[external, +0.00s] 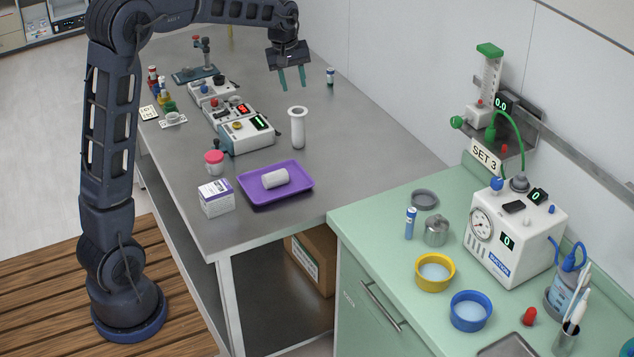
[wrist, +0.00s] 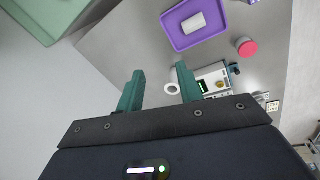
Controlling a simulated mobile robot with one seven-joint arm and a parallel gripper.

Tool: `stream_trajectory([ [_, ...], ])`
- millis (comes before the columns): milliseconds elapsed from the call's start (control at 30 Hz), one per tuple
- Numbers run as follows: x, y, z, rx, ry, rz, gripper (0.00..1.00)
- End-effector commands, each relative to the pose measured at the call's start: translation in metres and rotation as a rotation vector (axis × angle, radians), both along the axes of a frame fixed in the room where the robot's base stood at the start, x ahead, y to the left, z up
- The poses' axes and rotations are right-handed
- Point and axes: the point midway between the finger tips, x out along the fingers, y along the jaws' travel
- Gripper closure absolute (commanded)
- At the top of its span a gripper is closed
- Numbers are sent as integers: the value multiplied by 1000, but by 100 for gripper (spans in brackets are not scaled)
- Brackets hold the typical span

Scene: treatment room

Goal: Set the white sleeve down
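A white flanged tube, which looks like the white sleeve (external: 297,128), stands upright on the grey metal table. In the wrist view its round open top (wrist: 172,89) shows between my two teal fingers, farther off than the fingertips. My gripper (external: 293,87) is open and empty, above the table and apart from the sleeve. The fingers (wrist: 160,69) hold nothing. A white roll (external: 275,179) lies on its side in the purple tray (external: 246,199), nearer the table's front edge.
White instrument boxes (external: 246,132) stand just left of the sleeve. A pink-lidded jar (external: 214,162) and a white carton (external: 216,198) stand left of the tray. A small vial (external: 330,77) stands near the wall. The table right of the sleeve is bare.

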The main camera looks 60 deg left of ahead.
Motion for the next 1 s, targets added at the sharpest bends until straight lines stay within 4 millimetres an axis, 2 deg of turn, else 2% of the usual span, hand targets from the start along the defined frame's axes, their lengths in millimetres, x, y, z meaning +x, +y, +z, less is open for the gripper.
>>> stream_trajectory([
  [33,-12,-16,11,7,-11,-44,64],
  [200,-52,-64,34,38,-37,-199,64],
  [467,-120,-129,57,90,-77,-436,64],
  [733,-197,-184,61,158,-114,-680,64],
  [1000,-275,-226,48,236,-151,-923,64],
])
